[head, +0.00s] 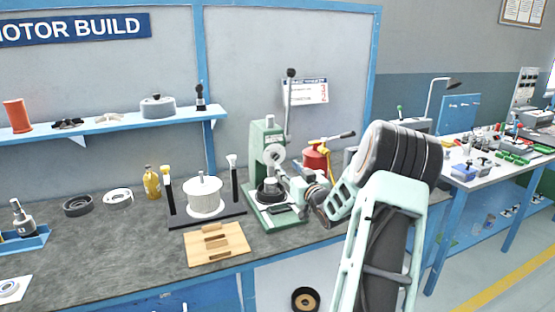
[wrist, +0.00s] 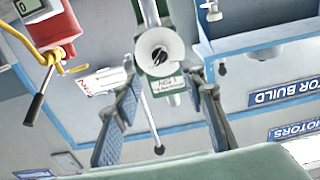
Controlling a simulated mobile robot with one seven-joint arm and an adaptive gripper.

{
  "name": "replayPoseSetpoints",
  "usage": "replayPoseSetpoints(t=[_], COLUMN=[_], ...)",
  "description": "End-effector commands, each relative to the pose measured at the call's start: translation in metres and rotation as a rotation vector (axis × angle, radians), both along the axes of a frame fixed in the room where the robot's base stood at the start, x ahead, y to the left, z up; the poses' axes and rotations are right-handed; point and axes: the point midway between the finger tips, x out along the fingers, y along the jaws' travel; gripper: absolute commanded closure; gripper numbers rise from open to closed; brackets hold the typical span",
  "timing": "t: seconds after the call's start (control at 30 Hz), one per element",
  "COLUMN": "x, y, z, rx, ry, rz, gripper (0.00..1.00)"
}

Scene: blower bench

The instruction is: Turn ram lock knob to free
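The green press (head: 262,140) stands on the bench in the head view, with a tall lever topped by a dark ball. In the head view my gripper (head: 292,183) is at the right of the press, partly hidden by my arm.
A white cylinder (head: 205,197) on a dark fixture with upright brushes stands left. A wooden block (head: 217,243) lies in front. A blue shelf (head: 110,128) is above. The left bench has bare room.

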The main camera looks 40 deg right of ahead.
Motion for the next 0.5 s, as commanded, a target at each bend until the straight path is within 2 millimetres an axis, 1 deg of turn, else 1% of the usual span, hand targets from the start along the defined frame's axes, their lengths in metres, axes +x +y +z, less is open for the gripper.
replayPoseSetpoints(t=[0.03, 0.2, 0.4, 0.5], x=[0.01, 0.04, 0.068, 0.077], y=[-0.001, -0.008, -0.015, -0.018], z=[0.0, 0.0, 0.0, 0.001], rx=[0.001, 0.001, 0.001, 0.0], ry=[-0.002, -0.002, -0.001, -0.001], rz=[0.003, 0.003, 0.002, 0.001], gripper=[0.62, 0.62, 0.62, 0.62])
